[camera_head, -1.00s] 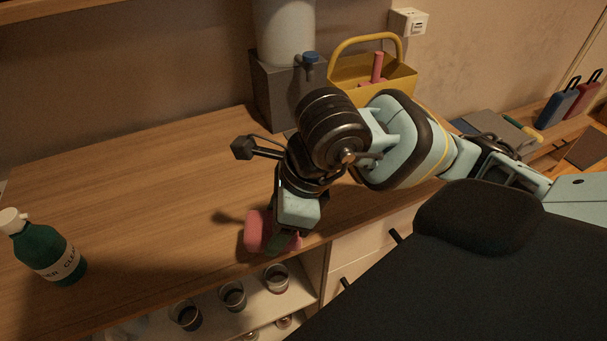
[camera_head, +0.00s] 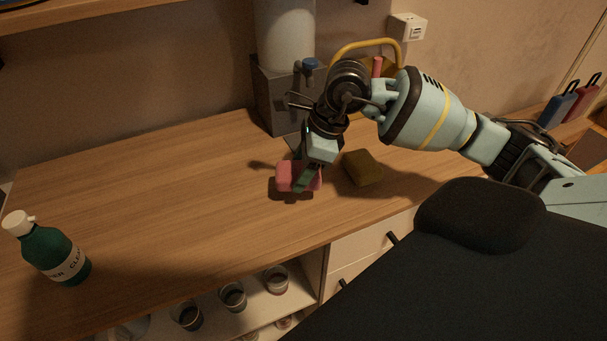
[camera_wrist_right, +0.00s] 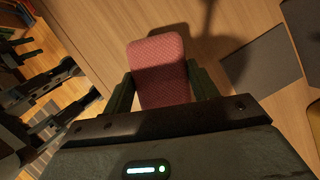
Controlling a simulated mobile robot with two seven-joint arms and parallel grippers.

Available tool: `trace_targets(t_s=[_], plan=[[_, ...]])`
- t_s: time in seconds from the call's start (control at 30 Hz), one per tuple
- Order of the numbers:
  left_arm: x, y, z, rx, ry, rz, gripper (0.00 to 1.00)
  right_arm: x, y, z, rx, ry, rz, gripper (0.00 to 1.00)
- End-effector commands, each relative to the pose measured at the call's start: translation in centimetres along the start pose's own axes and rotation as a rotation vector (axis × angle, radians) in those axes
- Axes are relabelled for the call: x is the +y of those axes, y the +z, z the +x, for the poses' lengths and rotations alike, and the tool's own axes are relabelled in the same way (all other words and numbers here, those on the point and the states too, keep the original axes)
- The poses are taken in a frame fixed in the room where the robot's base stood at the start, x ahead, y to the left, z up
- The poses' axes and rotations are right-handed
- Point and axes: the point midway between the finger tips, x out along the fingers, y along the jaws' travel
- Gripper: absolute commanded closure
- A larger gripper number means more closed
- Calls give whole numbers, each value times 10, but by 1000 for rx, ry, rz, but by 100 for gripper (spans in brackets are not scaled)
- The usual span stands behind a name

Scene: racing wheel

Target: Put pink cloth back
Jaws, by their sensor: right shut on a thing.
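The pink cloth (camera_head: 287,176) is a thick, rounded block in the head view, near the middle of the wooden counter. It also shows in the right wrist view (camera_wrist_right: 160,68), between the two fingers. My right gripper (camera_head: 306,179) is shut on the pink cloth and holds it just above the counter, with a shadow below it. The gripper's fingers show in the right wrist view (camera_wrist_right: 162,90) on either side of the cloth. My left gripper is not in the head view.
A yellow-brown sponge (camera_head: 362,167) lies right of the cloth. A yellow caddy (camera_head: 408,74) and a grey box with a white cylinder (camera_head: 286,45) stand at the back. A green bottle (camera_head: 50,250) is at left. Cups (camera_head: 232,296) sit on the shelf below. The counter's left half is mostly clear.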

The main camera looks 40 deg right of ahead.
Motion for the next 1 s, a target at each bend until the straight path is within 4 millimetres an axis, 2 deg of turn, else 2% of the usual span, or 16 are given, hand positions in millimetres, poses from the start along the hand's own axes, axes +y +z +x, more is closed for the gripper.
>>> trace_targets(t_s=[0.27, 0.53, 0.93, 0.97, 1.0], plan=[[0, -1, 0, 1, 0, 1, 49, -9, -3, -1, 0, -1, 2, 66], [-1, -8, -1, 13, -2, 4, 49, -8, -16, 30, 1, 1, 1, 66], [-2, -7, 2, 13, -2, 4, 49, -9, -18, 36, 0, 1, 1, 66], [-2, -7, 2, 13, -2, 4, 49, -9, -18, 36, 0, 1, 1, 39], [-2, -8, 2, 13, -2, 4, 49, -9, -18, 35, 0, 1, 0, 34]])
